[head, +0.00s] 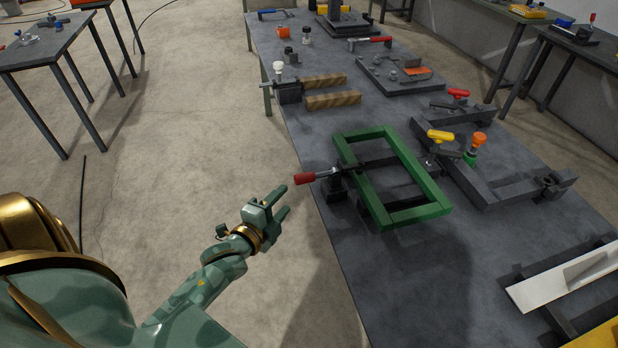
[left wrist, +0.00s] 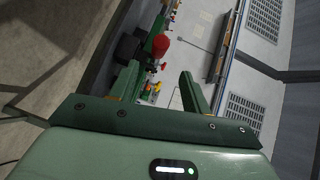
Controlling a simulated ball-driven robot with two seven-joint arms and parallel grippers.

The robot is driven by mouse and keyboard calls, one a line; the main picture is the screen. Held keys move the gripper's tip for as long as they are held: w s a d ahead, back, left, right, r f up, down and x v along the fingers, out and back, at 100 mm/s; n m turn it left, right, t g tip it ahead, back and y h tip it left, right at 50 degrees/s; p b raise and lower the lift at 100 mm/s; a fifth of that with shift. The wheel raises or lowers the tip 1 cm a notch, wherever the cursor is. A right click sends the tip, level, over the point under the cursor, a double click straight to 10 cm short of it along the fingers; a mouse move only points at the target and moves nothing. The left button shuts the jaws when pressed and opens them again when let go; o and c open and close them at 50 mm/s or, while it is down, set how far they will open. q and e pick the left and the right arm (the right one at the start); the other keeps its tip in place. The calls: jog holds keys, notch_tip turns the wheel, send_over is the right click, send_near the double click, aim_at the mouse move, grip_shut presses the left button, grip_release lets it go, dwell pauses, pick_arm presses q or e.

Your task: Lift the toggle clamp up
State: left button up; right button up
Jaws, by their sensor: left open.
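The toggle clamp has a red handle (head: 313,175) that sticks out over the table's left edge. Its dark base and arm (head: 345,172) sit at the left side of a green rectangular frame (head: 432,188), with the arm reaching over the frame's rail. My left gripper (head: 283,203) is open and empty, just left of and below the red handle in the head view, apart from it. In the left wrist view the red handle (left wrist: 160,45) appears just beyond the open fingers (left wrist: 160,88). My right gripper is not in view.
A dark fixture with yellow (head: 440,136), orange and red knobs stands right of the green frame. A vise with wooden blocks (head: 332,98) is farther back. A white angled piece (head: 562,278) lies at the front right. The floor left of the table is clear around my gripper.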

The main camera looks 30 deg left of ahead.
aim_at(308, 174)
pick_arm(q)
jog(key=w+b, duration=0.1)
jog(key=w, duration=0.3)
jog(key=w+f, duration=0.1)
jog(key=w, duration=0.3)
jog(key=w+a+f+b, duration=0.1)
jog(key=w, duration=0.3)
jog(key=shift+b, duration=0.35)
jog(key=shift+w, duration=0.65)
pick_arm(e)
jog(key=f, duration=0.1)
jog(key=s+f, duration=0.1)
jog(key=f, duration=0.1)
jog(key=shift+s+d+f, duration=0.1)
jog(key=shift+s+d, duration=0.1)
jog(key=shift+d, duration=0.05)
pick_arm(q)
jog(key=shift+c, duration=1.2)
grip_shut()
jog(key=shift+r, duration=0.1)
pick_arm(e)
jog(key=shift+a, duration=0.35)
